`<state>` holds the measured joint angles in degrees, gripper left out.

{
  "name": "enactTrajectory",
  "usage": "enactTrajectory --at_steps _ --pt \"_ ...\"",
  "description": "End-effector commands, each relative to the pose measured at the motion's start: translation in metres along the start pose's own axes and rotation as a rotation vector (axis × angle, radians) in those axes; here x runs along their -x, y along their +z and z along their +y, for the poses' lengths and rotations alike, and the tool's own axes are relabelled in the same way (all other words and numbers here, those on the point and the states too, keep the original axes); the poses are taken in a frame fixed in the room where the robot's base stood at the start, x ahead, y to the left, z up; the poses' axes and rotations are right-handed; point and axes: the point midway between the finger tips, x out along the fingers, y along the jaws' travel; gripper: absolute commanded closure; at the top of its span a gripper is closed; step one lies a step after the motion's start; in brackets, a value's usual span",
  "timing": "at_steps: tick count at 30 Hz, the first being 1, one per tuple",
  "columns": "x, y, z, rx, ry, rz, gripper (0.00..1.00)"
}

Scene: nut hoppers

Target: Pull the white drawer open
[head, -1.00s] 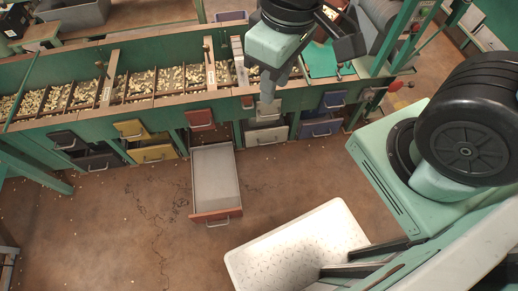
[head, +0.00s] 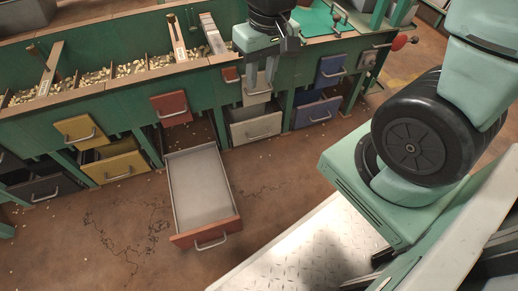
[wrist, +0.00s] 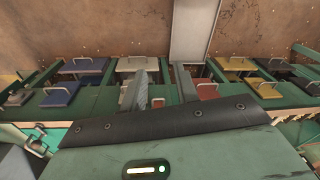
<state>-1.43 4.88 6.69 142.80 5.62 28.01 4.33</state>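Two white drawers sit one above the other in the green bench. The upper white drawer (head: 256,97) is small and partly covered by my gripper. The lower white drawer (head: 255,127) has a bar handle across its front and stands slightly forward of the upper one; it also shows in the wrist view (wrist: 131,64). My gripper (head: 260,80) points down in front of the upper white drawer, close to its face. Contact with the handle cannot be made out. In the wrist view the grey fingers (wrist: 139,92) overlap, and the gap between them is unclear.
A red-fronted drawer (head: 205,234) juts far out over the floor to the left. Blue drawers (head: 318,112) are right of the white ones, and yellow drawers (head: 115,166) are further left. Nut bins (head: 130,68) line the bench top. Floor in front of the white drawers is clear.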

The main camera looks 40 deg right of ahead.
Motion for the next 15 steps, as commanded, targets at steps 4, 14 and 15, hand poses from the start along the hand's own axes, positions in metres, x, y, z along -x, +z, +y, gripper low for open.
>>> enactTrajectory --at_steps 4,14,15 --pt "-0.081 -0.011 0.037 -0.196 -0.006 -0.047 0.70" --pt "-0.229 -0.026 0.127 -0.948 -0.102 -0.343 0.70" --pt "-0.242 -0.026 0.134 -1.042 -0.123 -0.389 0.70"
